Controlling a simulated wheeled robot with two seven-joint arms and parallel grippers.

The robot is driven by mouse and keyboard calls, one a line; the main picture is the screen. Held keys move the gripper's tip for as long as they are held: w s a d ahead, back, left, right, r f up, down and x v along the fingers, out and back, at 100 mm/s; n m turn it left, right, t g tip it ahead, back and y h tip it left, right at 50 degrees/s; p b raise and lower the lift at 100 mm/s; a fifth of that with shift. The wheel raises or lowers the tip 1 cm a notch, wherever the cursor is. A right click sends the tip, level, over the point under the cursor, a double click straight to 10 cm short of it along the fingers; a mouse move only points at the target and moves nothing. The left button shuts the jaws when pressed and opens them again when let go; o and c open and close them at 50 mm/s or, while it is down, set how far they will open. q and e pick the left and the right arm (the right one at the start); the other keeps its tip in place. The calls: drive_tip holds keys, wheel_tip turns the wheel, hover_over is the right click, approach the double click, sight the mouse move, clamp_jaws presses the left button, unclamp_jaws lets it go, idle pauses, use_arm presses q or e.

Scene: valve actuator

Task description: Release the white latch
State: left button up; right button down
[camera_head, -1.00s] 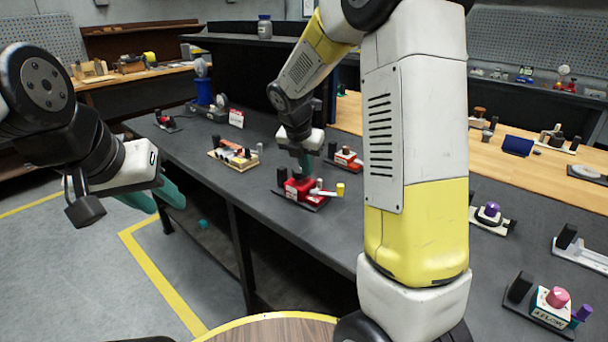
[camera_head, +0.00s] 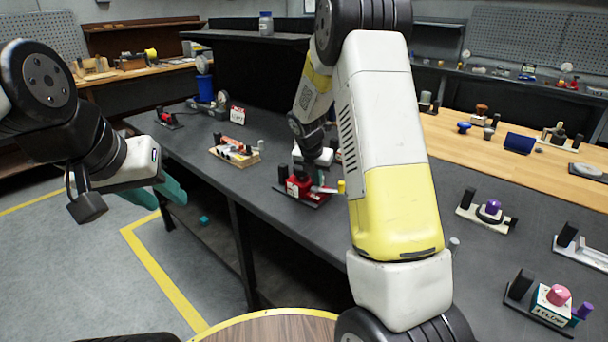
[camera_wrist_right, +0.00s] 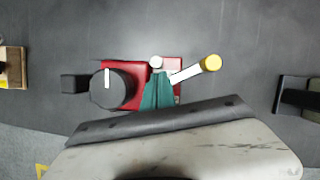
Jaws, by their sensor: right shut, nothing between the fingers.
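A red valve actuator (camera_head: 299,186) sits on the dark bench on a black base. In the right wrist view, its red body (camera_wrist_right: 125,68) carries a black round knob (camera_wrist_right: 110,90) with a white stripe. A small white round-headed part (camera_wrist_right: 156,62) and a white lever (camera_wrist_right: 187,74) with a yellow end (camera_wrist_right: 210,63) are beside it. I cannot tell which white part is the latch. My right gripper (camera_wrist_right: 157,78) is shut and empty, its teal fingertips over the red body just below the white round head; contact is unclear. My left gripper (camera_head: 171,203) is open and empty, away from the bench.
A wooden board with small parts (camera_head: 236,152) lies further left on the bench. A device with a purple knob (camera_head: 493,206) and a box with a pink knob (camera_head: 558,294) stand at the right. My right arm hides part of the bench.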

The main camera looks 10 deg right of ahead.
drive_tip(key=shift+w+d, duration=0.15)
drive_tip(key=shift+w+d, duration=0.6)
drive_tip(key=shift+d, duration=0.15)
drive_tip(key=shift+a, duration=0.1)
